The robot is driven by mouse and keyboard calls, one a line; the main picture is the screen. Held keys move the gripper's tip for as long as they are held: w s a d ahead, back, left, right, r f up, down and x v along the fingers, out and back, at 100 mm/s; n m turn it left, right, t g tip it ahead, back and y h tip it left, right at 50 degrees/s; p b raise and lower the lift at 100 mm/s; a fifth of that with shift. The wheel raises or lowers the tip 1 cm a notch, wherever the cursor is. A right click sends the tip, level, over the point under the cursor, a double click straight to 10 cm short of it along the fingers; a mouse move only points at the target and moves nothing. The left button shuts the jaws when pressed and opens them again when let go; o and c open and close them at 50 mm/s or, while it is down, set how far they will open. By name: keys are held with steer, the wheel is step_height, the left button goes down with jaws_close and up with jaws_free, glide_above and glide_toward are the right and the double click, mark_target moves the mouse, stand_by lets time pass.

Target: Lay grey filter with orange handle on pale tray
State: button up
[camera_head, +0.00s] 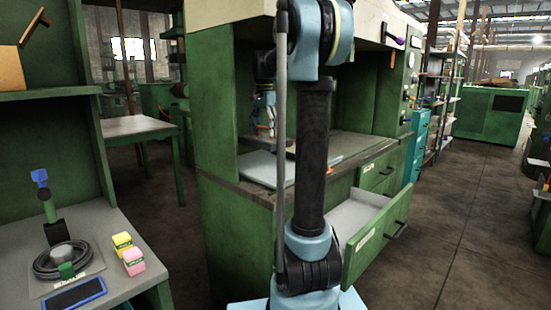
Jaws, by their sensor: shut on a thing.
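My gripper (265,129) is small in view, above the worktop inside the green cabinet, left of my dark arm link. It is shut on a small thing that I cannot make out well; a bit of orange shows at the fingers. A pale flat tray (258,168) lies on the worktop below the gripper, partly hidden by my arm. An orange-ended thing (335,161) lies on the worktop just right of my arm. I cannot tell whether either orange bit belongs to the grey filter.
The green cabinet (225,215) has an open, pale-lined drawer (352,217) jutting out at the right.

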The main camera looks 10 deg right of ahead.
steer(key=shift+d+f, duration=0.1)
steer(key=shift+f, duration=4.55)
steer(key=o, duration=1.6)
steer(key=shift+c, duration=0.2)
